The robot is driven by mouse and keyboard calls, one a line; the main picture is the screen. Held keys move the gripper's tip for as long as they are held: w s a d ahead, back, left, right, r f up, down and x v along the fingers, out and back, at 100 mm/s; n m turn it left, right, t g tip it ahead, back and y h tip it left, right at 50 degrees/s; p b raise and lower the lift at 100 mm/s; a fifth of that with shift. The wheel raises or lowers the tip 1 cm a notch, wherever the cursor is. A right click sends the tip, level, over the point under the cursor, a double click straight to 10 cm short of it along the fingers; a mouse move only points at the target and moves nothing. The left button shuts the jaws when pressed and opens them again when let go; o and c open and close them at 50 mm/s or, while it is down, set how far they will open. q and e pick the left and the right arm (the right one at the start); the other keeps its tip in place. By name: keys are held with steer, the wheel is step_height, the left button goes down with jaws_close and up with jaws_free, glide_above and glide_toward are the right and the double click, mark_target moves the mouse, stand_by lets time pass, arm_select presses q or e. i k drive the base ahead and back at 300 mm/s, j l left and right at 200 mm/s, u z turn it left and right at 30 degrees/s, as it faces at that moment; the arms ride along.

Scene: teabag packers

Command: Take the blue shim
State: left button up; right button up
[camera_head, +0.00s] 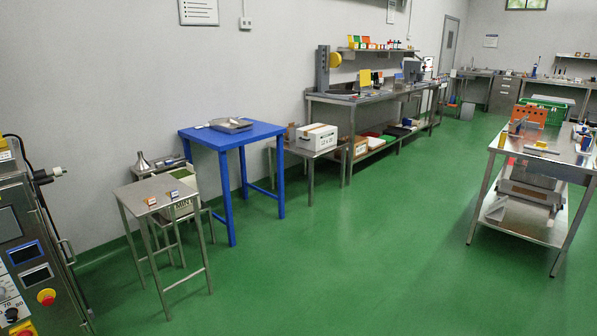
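I cannot make out a blue shim for certain at this size. Two small blocks stand on the small steel table (163,189) at the left. The left block (151,201) shows orange and white. The right block (174,194) shows orange with a bluish part. A blue table (262,131) behind them carries a shallow metal tray (231,125). Neither of my grippers is in view.
A machine with a red button (46,296) stands at the left edge. A long steel bench (340,99) runs along the wall. A steel worktable (550,155) with an orange rack (529,115) stands at the right. The green floor (370,250) between is clear.

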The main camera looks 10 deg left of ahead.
mark_target(174, 193)
steer(key=i+j+u, duration=0.1)
steer(key=i+u, duration=0.3)
steer(key=i, duration=0.25)
steer(key=i+l+u, duration=0.15)
steer(key=i+u, duration=0.2)
steer(key=i, duration=0.25)
steer(key=i+u, duration=0.35)
steer(key=i, duration=0.3)
steer(key=i+l+u, duration=0.3)
steer(key=i, duration=0.3)
steer(key=i+j, duration=0.05)
